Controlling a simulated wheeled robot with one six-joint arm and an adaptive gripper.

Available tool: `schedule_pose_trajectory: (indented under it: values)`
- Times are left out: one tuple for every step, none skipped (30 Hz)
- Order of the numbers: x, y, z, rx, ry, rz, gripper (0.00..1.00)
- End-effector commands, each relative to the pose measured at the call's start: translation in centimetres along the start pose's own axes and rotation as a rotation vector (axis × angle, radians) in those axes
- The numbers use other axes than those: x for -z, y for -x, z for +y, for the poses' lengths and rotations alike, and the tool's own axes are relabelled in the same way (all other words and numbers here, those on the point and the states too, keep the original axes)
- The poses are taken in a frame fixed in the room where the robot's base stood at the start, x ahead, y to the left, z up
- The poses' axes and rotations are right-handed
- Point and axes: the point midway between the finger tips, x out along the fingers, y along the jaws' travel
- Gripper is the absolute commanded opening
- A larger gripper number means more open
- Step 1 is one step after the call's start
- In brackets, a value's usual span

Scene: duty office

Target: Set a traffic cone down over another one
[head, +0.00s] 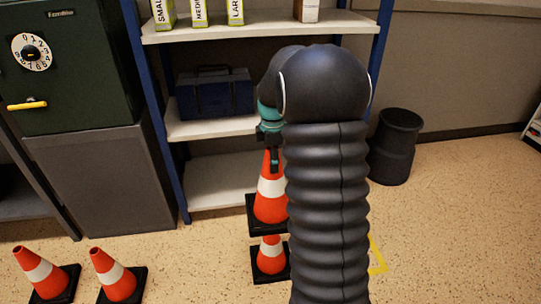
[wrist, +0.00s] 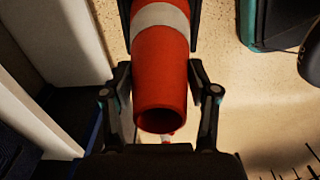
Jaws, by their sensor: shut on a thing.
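My gripper (head: 270,152) is shut on the upper part of an orange cone with a white band and black square base, the held cone (head: 270,207). In the wrist view the held cone (wrist: 160,72) sits between my two fingers (wrist: 158,88), its open top towards the camera. In the head view a second cone, the lower cone (head: 270,262), stands on the floor directly below the held one. The held cone's base hides the lower cone's tip, so I cannot tell whether the tip is inside it. My arm hides the right edges of both.
Two more cones stand at the lower left, a far-left cone (head: 39,271) and another cone (head: 114,274). A shelf unit (head: 205,197) is close behind the held cone. A black bin (head: 396,150) stands right of my arm. A yellow floor marking (head: 378,262) shows beside my arm.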

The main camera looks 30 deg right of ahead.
Motion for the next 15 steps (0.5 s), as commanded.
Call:
schedule_pose_trajectory:
  values:
    - [0.1,-0.2,0.0,-0.002,0.001,0.0,0.0]
    - [0.1,-0.4,0.1,-0.002,0.001,0.0,0.0]
    - [0.1,-0.7,0.1,-0.003,0.002,0.0,0.0]
    - [0.1,-0.8,0.1,-0.003,0.002,0.0,0.0]
    - [0.1,-1.0,0.1,-0.002,0.002,0.0,0.0]
    - [0.2,-1.2,0.0,-0.002,0.003,0.0,0.0]
    - [0.2,-1.4,0.0,-0.002,0.003,0.0,0.0]
    - [0.2,-1.8,0.1,-0.003,0.003,0.0,0.0]
    - [0.2,-2.1,0.1,-0.003,0.003,0.0,0.0]
    - [0.2,-2.3,0.1,-0.003,0.004,0.0,0.0]
    - [0.2,-2.5,0.1,-0.004,0.004,0.0,0.0]
    - [0.2,-2.8,0.1,-0.003,0.004,0.0,0.0]
    - [0.3,-2.9,0.1,-0.003,0.004,0.0,0.0]
    - [0.3,-3.1,0.1,-0.003,0.004,0.0,0.0]
    - [0.3,-3.4,0.1,-0.003,0.004,0.0,0.0]
